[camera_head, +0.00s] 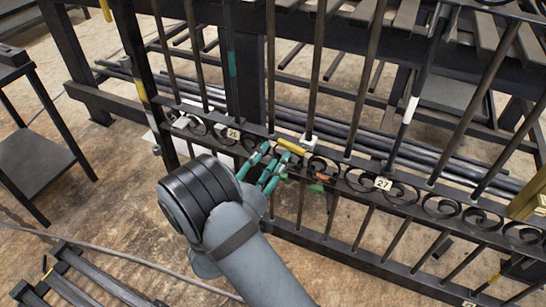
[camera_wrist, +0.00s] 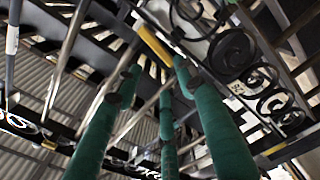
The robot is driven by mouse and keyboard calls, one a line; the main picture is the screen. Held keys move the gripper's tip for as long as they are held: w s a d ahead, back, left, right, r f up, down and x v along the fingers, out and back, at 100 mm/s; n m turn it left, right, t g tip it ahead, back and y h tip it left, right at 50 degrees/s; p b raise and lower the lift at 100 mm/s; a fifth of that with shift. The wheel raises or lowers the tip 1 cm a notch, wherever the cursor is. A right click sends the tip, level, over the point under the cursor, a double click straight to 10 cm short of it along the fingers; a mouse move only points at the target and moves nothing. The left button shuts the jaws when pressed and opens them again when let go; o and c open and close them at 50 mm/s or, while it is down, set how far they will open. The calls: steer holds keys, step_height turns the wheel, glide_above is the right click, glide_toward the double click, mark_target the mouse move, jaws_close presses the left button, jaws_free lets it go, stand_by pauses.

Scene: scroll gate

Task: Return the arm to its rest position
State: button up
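My gripper (camera_head: 273,162) has green fingers and reaches toward the scroll band of a dark metal gate (camera_head: 350,181). In the wrist view the fingers of my gripper (camera_wrist: 157,76) are spread apart with nothing held between them. A short yellow bar (camera_head: 291,146) lies by the gate's rail just beyond the fingertips. The yellow bar also shows in the wrist view (camera_wrist: 154,45), past the fingertips and apart from them as far as I can tell. My grey arm comes in from the bottom of the head view.
Gate bars rise close around my gripper. Number tags "26" (camera_head: 233,133) and "27" (camera_head: 383,183) sit on the scroll band. A dark side table (camera_head: 30,165) stands at the left. A dark frame (camera_head: 75,280) lies at the lower left. Brown floor between them is mostly clear.

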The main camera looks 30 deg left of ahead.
mark_target(282, 143)
steer(key=w, duration=0.6)
steer(key=shift+w, duration=0.4)
steer(key=shift+a, duration=0.2)
